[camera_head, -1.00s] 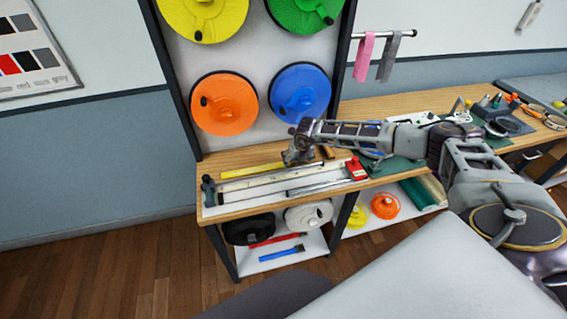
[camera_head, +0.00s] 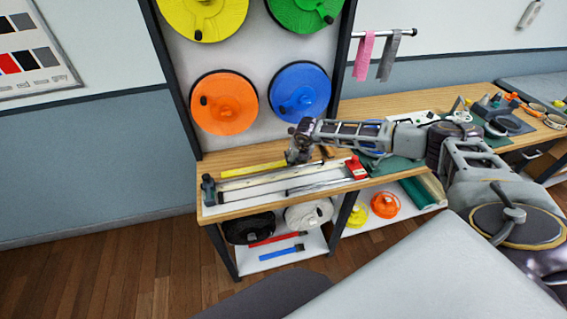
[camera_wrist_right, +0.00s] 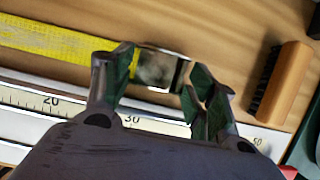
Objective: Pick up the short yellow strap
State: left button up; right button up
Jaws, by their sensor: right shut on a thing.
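The short yellow strap (camera_head: 252,169) lies along the back of the cutting area on the wooden bench, and it also shows in the right wrist view (camera_wrist_right: 55,40). It has a shiny metal end piece (camera_wrist_right: 158,68). My right gripper (camera_head: 299,158) is at the strap's right end. In the right wrist view its fingers (camera_wrist_right: 164,86) stand on either side of the metal end, shut on the strap there. I cannot tell whether the strap is clear of the bench. My left gripper is not in view.
A ruled metal rail (camera_wrist_right: 80,112) lies just in front of the strap, with a red block (camera_head: 356,168) at its right end. A wooden-backed brush (camera_wrist_right: 281,82) lies right of the gripper. A panel with coloured reels (camera_head: 223,103) rises behind the bench.

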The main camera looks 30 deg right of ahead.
notch_tip(320, 180, up, 10)
jog(key=b, duration=0.1)
jog(key=shift+b, duration=0.4)
dwell(0.5)
dwell(0.5)
